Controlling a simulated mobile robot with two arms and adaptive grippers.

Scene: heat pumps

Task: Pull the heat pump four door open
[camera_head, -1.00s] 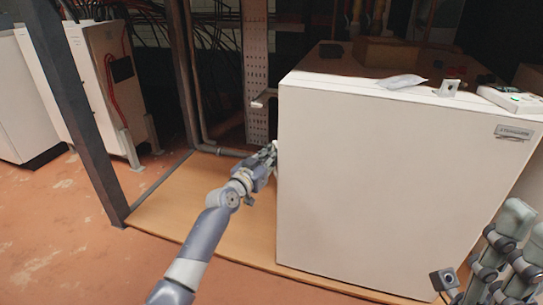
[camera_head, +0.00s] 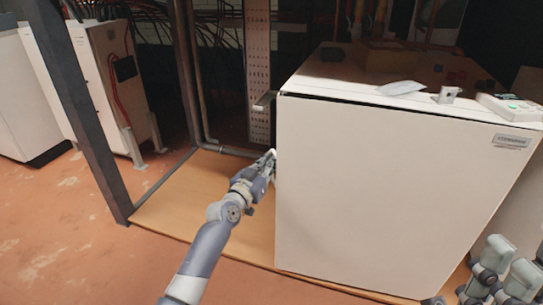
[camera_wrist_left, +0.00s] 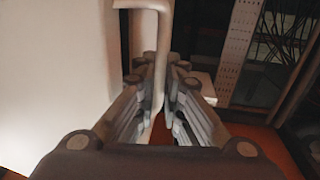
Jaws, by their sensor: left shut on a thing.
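The heat pump door (camera_head: 385,190) is the large white front panel in the head view. A thin dark gap runs along its top edge, so it stands slightly ajar. My left gripper (camera_head: 268,158) is at the door's left edge. In the left wrist view, a pale curved handle (camera_wrist_left: 164,35) comes down between the fingers of my left gripper (camera_wrist_left: 165,75), which are shut on it. The white door surface (camera_wrist_left: 55,75) fills the left of that view. Parts of my right arm show at the lower right of the head view; its finger state is unclear.
A dark metal post (camera_head: 75,110) stands left of my left arm. A small bag (camera_head: 401,87) and a white device (camera_head: 510,107) lie on the cabinet top. Other white units stand at left.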

